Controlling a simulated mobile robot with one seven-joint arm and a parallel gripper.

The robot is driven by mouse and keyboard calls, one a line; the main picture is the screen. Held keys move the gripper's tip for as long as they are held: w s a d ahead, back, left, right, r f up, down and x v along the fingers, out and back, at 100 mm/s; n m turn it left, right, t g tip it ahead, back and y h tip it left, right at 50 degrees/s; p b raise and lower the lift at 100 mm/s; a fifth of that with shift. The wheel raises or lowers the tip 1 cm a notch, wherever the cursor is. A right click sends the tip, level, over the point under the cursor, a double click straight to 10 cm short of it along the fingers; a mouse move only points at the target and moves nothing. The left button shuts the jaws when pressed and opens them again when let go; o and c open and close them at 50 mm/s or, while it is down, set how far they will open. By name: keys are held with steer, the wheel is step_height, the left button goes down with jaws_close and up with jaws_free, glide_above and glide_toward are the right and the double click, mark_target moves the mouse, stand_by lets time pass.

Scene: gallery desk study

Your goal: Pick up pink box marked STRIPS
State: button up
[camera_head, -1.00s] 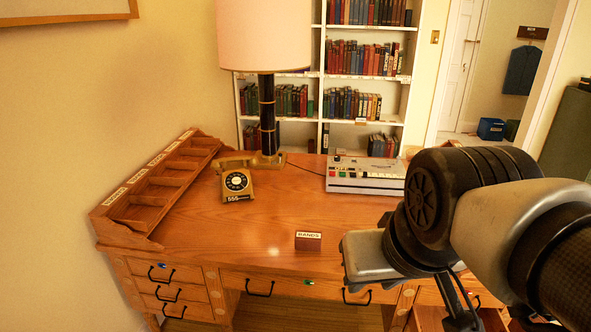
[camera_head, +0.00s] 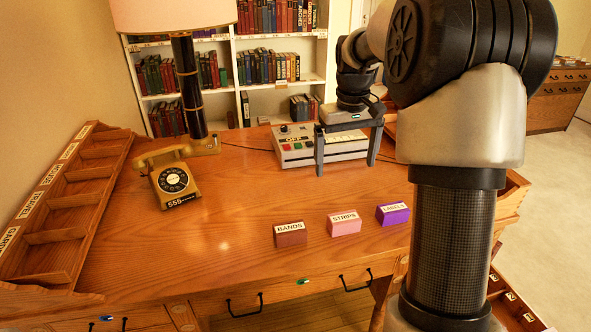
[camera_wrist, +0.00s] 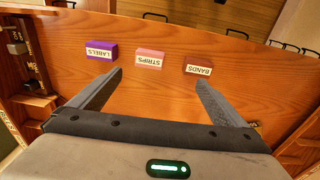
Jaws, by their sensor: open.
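The pink box marked STRIPS (camera_head: 344,224) stands on the desk near its front edge, between a brown box marked BANDS (camera_head: 290,234) and a purple box marked LABELS (camera_head: 393,214). My gripper (camera_head: 346,168) is open and empty, pointing down above the back of the desk, in front of the grey machine. In the wrist view the pink box (camera_wrist: 150,58) lies beyond my open fingertips (camera_wrist: 158,78), roughly centred between them and apart from both. The brown box (camera_wrist: 198,69) and the purple box (camera_wrist: 101,50) flank it there.
A dial telephone (camera_head: 172,182) and a lamp (camera_head: 188,88) stand at the left. A slotted organizer (camera_head: 62,205) lines the desk's left edge. A grey machine with buttons (camera_head: 297,148) sits at the back. The desk (camera_head: 245,200) is clear around the boxes.

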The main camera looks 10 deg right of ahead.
steer(key=w+d+f+b, duration=0.1)
steer(key=w+d+f, duration=0.3)
steer(key=f, duration=0.4)
steer(key=b, duration=0.3)
glide_above(345, 218)
steer(key=shift+g, duration=0.4)
steer(key=f, duration=1.1)
steer(key=shift+s+a+f, duration=0.15)
steer(key=shift+s+f, duration=0.15)
steer(key=shift+s, duration=0.1)
steer(key=shift+w+f+b, duration=0.15)
steer(key=shift+f, duration=0.8)
steer(key=shift+w+f+b, duration=0.15)
steer(key=shift+w+f, duration=0.05)
steer(key=shift+f, duration=0.8)
steer(key=shift+w+f+b, duration=0.15)
steer(key=shift+f, duration=0.8)
steer(key=c, duration=1.2)
